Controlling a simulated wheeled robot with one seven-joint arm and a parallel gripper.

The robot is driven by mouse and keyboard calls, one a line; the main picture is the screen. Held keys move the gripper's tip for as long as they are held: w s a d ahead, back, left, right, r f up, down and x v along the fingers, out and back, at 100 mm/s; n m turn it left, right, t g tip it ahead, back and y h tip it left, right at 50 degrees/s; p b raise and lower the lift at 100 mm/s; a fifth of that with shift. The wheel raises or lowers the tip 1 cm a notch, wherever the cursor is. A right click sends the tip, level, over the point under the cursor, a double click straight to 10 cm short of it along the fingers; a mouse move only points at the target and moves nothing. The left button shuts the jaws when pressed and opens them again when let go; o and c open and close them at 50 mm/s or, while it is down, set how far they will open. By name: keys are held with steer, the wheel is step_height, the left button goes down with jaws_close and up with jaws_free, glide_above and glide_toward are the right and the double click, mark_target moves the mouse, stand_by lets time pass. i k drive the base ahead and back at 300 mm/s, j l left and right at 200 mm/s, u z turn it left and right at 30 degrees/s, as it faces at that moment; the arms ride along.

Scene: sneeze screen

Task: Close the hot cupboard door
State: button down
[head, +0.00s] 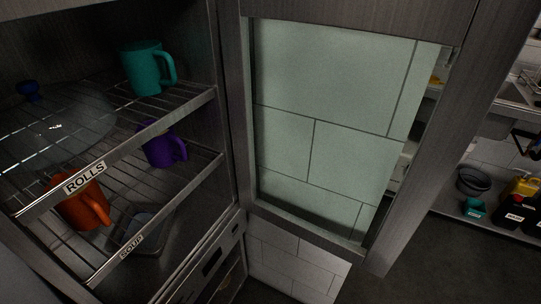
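The hot cupboard (225,212) stands at the left in the head view, with its metal frame and wire shelves showing. Its door (399,205) is a metal frame around a clear pane and stands wide open to the right of the opening. A tiled wall shows through the pane. The hinge side is beside the cupboard's right upright, and the free edge is at the right. My gripper is not in view, so its place relative to the door cannot be told.
Inside are a teal mug (140,70), a purple mug (162,148), an orange mug (80,207) and a clear dome with a blue knob (28,88). Shelf labels read ROLLS (84,178) and SOUP (131,247). Dark floor (420,270) lies clear at lower right, before a shelf with a grey bowl (474,181) and containers.

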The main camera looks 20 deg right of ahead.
mark_target(489, 36)
steer(key=i+l+u, duration=0.1)
steer(key=l+u, duration=0.2)
steer(key=u, duration=0.2)
steer(key=l+u, duration=0.3)
steer(key=u, duration=0.2)
steer(key=l+u, duration=0.3)
steer(key=u, duration=0.2)
steer(key=k+l+u, duration=0.15)
steer(key=l, duration=0.3)
steer(key=k+l+u, duration=0.1)
steer(key=l, duration=0.35)
steer(key=k+l+u, duration=0.15)
steer(key=l, duration=0.25)
steer(key=k+l+u, duration=0.15)
steer(key=l, duration=0.25)
steer(key=k+l+u, duration=0.15)
steer(key=l, duration=0.25)
steer(key=k+l+u, duration=0.1)
steer(key=k+l, duration=0.55)
steer(key=l, duration=0.15)
steer(key=k+l, duration=0.25)
steer(key=l, duration=0.25)
steer(key=k+l, duration=0.3)
steer(key=l, duration=0.15)
